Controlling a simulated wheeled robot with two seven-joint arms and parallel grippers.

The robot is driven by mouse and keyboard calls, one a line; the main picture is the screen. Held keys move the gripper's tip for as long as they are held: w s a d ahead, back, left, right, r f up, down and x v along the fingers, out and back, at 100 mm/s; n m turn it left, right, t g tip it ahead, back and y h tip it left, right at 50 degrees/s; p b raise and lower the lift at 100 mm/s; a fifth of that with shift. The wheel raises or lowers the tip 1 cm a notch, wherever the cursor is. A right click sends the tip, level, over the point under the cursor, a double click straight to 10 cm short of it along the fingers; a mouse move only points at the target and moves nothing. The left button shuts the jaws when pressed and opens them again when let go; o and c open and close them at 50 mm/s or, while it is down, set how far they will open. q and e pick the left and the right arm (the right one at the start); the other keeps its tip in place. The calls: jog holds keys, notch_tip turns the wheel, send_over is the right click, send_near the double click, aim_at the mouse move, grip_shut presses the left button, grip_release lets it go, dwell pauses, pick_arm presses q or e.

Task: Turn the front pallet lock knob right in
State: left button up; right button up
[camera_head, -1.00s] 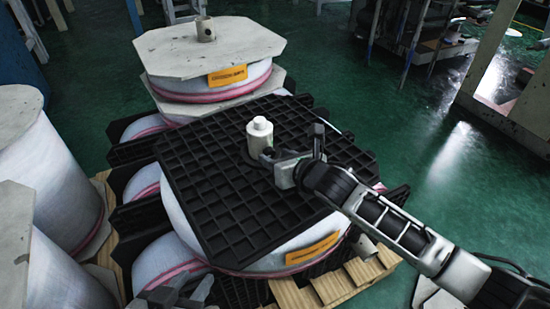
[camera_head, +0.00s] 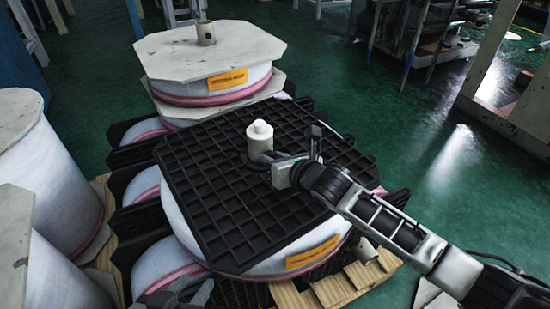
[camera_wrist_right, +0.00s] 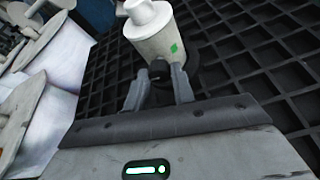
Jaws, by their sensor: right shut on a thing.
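The front stack has a black gridded pallet (camera_head: 205,190) on top, with a white stepped post (camera_head: 260,140) standing up through it. In the right wrist view, a small dark knob (camera_wrist_right: 159,70) sits low on the side of the white post, below a green square mark. My right gripper (camera_head: 272,160) is at the post's near right side, and its two fingers (camera_wrist_right: 159,80) are shut on the knob. The fingers hide part of the knob, so its turn angle cannot be told. My left gripper (camera_head: 185,292) is low at the bottom edge, away from the post; its opening is unclear.
A second stack with a pale octagonal board (camera_head: 207,50) and a short post stands behind. White wrapped rolls (camera_head: 55,165) stand at the left. A wooden pallet (camera_head: 340,290) lies under the front stack. Green floor (camera_head: 440,150) is clear at the right.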

jog(key=shift+d+f+m+y+p, duration=0.15)
jog(key=shift+m+y+p, duration=0.25)
jog(key=shift+m+y, duration=0.5)
jog(key=shift+f+m+y, duration=0.1)
jog(key=shift+m+y, duration=0.4)
jog(key=shift+m, duration=0.7)
jog(key=o, duration=1)
jog(key=v, duration=1.6)
jog(key=shift+w+d+p, duration=0.15)
jog(key=shift+p, duration=0.2)
